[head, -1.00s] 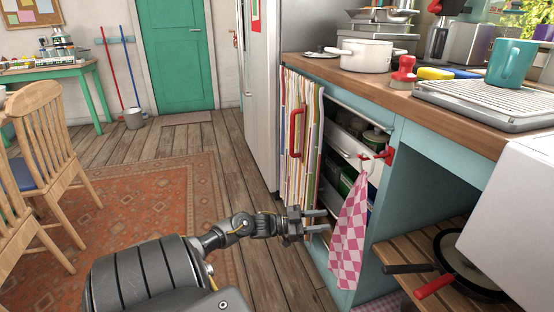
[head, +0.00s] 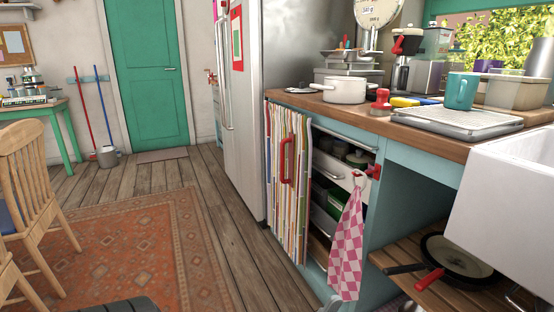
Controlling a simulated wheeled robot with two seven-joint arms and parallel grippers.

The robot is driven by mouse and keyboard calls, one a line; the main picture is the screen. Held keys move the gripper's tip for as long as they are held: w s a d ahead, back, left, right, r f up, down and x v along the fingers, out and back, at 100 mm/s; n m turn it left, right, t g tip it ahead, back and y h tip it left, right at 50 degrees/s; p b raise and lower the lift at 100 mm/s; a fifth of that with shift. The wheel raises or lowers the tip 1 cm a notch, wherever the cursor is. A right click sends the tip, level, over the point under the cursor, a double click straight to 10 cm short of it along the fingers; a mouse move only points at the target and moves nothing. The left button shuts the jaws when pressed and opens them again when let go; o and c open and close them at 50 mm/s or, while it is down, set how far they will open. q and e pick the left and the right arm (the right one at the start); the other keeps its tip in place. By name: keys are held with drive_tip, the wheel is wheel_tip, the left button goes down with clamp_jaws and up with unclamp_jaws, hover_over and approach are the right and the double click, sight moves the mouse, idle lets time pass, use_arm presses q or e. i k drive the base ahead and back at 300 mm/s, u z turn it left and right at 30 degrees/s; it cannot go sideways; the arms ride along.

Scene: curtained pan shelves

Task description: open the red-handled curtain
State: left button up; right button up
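The striped curtain (head: 274,200) hangs in folds over the left part of the cabinet opening under the wooden counter. Its red handle (head: 288,160) is an upright bar on the curtain's front, towards its upper right. To the right of the curtain, shelves and drawers (head: 328,173) with stored items show uncovered. What lies behind the curtain is hidden.
A slatted shelf holds a red-handled pan (head: 458,257) at lower right. The fridge (head: 240,120) stands left of the cabinet. Bare floor (head: 240,245) lies in front of it.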

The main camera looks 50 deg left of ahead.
sight(304, 194)
drive_tip(key=k, duration=1.2)
drive_tip(key=u, duration=0.5)
drive_tip(key=i, duration=0.5)
drive_tip(key=u, duration=0.9)
drive_tip(key=i, duration=1.5)
drive_tip(key=z, duration=1.15)
drive_tip(key=i, duration=0.3)
drive_tip(key=z, duration=0.25)
